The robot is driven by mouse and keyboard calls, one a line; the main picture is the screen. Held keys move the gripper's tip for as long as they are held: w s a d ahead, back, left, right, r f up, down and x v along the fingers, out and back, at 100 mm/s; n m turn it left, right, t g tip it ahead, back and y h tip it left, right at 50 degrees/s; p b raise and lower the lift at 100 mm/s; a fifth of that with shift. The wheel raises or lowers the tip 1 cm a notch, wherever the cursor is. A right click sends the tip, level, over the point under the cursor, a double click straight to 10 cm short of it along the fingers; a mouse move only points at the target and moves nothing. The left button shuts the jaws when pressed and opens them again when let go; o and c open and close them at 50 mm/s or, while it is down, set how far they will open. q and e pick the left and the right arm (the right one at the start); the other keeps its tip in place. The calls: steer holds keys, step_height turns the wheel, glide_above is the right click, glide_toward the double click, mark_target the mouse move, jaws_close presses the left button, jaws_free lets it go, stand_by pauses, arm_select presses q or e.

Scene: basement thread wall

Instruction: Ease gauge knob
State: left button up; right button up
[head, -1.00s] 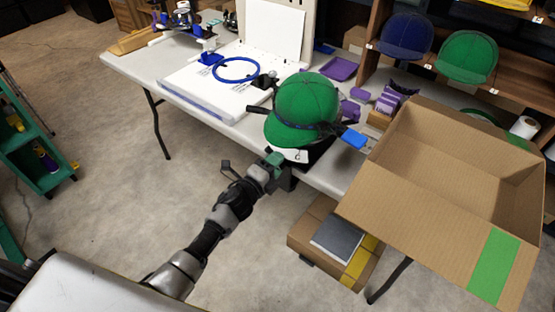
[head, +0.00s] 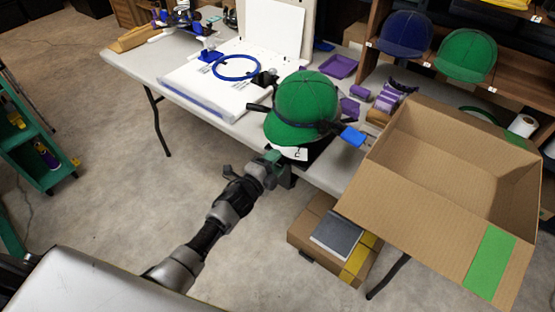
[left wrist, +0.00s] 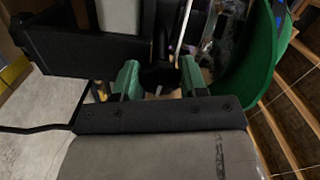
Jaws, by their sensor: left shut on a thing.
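A green cap (head: 305,103) sits on a dark device at the front edge of the white table. The device has a blue-ended handle (head: 352,136) to the right and a white tag below the cap. My left gripper (head: 272,157) is at the device's near side, just below the cap. In the left wrist view, its green fingers (left wrist: 159,76) are shut on a dark knob (left wrist: 157,73) between them. The cap's green edge also shows in that view (left wrist: 257,70). The gauge face cannot be made out. My right gripper is not in view.
An open cardboard box (head: 430,205) stands close on the right. Another box (head: 310,238) with a grey item lies below. A white board with a blue ring (head: 237,67) and purple parts (head: 340,67) are on the table (head: 135,68).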

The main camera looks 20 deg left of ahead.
arm_select(q)
steer(key=shift+d+r, duration=0.1)
steer(key=shift+r, duration=0.05)
steer(key=o, duration=0.9)
steer(key=shift+d, duration=0.15)
steer(key=shift+a, duration=0.2)
steer(key=v, duration=0.9)
steer(key=shift+s, duration=0.35)
